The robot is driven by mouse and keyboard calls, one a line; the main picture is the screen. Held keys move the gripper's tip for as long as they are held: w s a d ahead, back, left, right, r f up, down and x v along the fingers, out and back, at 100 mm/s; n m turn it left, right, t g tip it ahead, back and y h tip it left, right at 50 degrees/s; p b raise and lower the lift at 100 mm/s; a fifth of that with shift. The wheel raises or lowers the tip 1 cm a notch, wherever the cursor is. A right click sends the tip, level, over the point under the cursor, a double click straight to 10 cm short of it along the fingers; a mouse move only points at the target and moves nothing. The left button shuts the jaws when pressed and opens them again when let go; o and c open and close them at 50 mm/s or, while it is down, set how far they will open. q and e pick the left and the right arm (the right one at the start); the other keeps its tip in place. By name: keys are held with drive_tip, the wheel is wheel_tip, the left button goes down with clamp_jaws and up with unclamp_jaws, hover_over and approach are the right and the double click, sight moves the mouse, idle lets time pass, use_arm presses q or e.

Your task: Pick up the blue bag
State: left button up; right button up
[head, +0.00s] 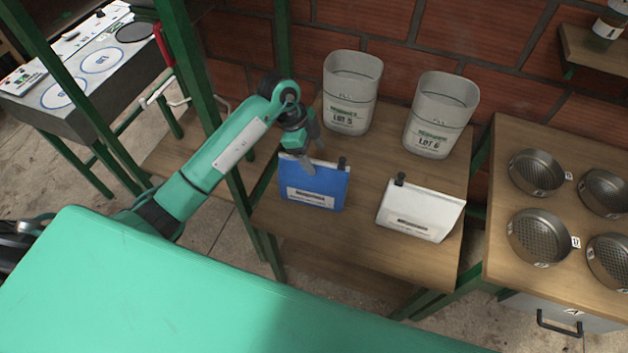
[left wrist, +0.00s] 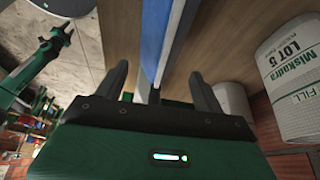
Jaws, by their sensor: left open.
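The blue bag (head: 313,189) stands on the wooden shelf in the head view, with a white label on its front and a dark clip at its top right. My left gripper (head: 311,158) is open at the bag's top edge. In the left wrist view the bag (left wrist: 158,40) shows edge-on as a blue and white strip between the two open fingers (left wrist: 160,85). I cannot tell whether the fingers touch it.
A white bag (head: 418,212) stands right of the blue one. Two clear bins, LOT 5 (head: 350,92) and LOT 6 (head: 440,115), stand behind. A green post (head: 205,90) rises close left of the shelf. Metal sieves (head: 538,237) sit on the right table (head: 505,130).

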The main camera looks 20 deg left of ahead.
sight(320, 164)
use_arm(q)
drive_tip(key=shift+d+f+p, duration=0.25)
drive_tip(key=shift+f+p, duration=0.05)
drive_tip(key=shift+f, duration=0.25)
drive_tip(key=p+x, duration=0.1)
drive_tip(key=x, duration=0.3)
drive_tip(key=shift+w+f, duration=0.1)
drive_tip(key=shift+f, duration=0.1)
drive_tip(key=shift+a, duration=0.1)
drive_tip(key=shift+c, duration=0.4)
clamp_jaws()
